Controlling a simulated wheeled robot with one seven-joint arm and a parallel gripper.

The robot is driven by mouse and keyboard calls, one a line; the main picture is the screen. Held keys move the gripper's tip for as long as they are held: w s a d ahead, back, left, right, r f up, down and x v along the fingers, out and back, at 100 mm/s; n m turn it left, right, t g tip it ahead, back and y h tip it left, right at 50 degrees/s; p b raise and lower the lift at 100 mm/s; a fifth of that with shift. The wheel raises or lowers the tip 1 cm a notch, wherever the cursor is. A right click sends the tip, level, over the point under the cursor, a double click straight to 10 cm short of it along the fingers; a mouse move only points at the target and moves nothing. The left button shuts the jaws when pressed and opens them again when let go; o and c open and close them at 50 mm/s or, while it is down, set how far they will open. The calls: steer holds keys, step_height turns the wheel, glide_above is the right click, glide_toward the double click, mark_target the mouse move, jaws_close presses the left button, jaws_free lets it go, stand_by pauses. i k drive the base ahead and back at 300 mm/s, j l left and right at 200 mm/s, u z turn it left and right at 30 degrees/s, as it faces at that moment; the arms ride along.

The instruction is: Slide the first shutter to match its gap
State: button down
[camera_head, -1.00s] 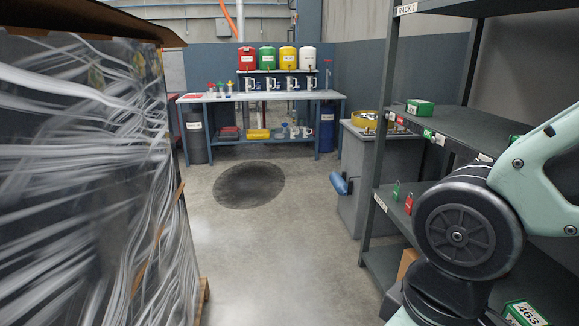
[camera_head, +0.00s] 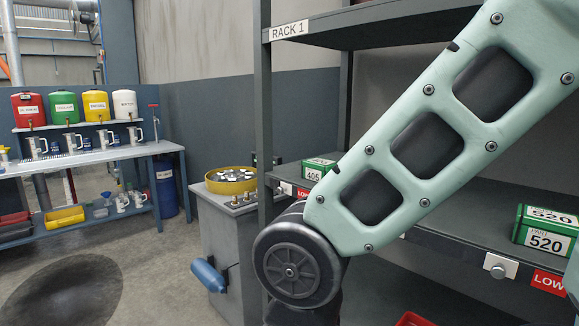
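The rack (camera_head: 263,110), labelled RACK 1, stands close on the right. On its middle shelf's front edge, a white plate with a round knob (camera_head: 498,267) sits left of a red LOW label (camera_head: 548,281). This plate may be a shutter; I cannot tell for sure. Another red label (camera_head: 303,192) shows at the shelf's left end, partly hidden. A green box marked 405 (camera_head: 315,171) stands at the left end. My arm crosses in front of the shelf, and my gripper is out of view.
A grey cabinet (camera_head: 225,235) with a yellow round tray (camera_head: 231,180) and a blue roll (camera_head: 208,274) stands left of the rack. A blue workbench (camera_head: 110,155) with coloured containers and jugs is at the back left. A dark stain marks the open floor.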

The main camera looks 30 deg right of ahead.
mark_target(286, 188)
steer(key=i+j+z, duration=0.35)
steer(key=i, duration=0.2)
steer(key=i+j+z, duration=0.35)
steer(key=i, duration=0.15)
